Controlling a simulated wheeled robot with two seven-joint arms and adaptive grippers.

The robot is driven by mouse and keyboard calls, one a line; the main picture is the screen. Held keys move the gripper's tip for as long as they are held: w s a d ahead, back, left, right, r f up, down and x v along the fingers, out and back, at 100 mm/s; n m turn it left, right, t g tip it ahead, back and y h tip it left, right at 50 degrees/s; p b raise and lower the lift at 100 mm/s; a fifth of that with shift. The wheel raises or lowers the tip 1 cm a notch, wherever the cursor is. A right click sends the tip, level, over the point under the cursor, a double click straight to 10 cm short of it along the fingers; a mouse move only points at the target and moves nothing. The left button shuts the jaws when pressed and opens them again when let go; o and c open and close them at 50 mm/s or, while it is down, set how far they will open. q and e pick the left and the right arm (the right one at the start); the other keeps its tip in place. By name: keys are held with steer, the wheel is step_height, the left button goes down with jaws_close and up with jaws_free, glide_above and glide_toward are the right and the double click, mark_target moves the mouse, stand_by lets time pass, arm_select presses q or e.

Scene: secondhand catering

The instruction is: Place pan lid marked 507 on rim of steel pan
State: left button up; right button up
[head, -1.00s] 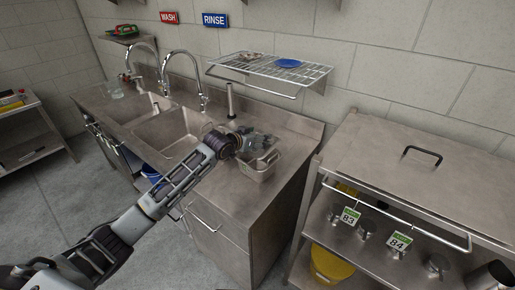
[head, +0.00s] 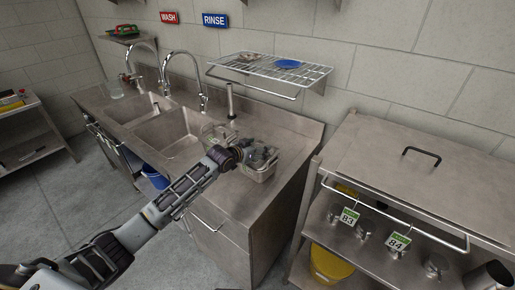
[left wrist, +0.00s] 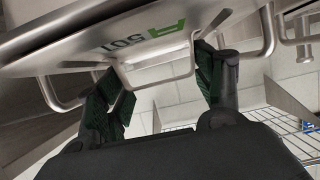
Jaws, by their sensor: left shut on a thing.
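The lid marked 507 (left wrist: 120,38) fills the upper part of the left wrist view, a steel plate with a green mark and the number upside down. My left gripper (left wrist: 160,88) is shut on its bar handle (left wrist: 165,80). In the head view my left gripper (head: 264,160) is over the steel pan (head: 262,175), a small rectangular vessel on the counter. The gripper hides much of the pan's top and the lid there, so I cannot tell whether lid and rim touch. My right gripper is not in view.
Two sink basins (head: 168,134) with tall taps lie left of the pan. A wire rack (head: 270,70) with a blue plate (head: 288,63) hangs on the wall behind. Bare counter (head: 232,200) lies in front. A steel cabinet (head: 430,160) stands at the right.

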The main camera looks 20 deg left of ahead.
arm_select(q)
steer(key=o, duration=1.1)
steer(key=shift+f, duration=0.15)
steer(key=shift+s, duration=0.1)
steer(key=shift+b+v, duration=0.6)
steer(key=shift+v, duration=5.35)
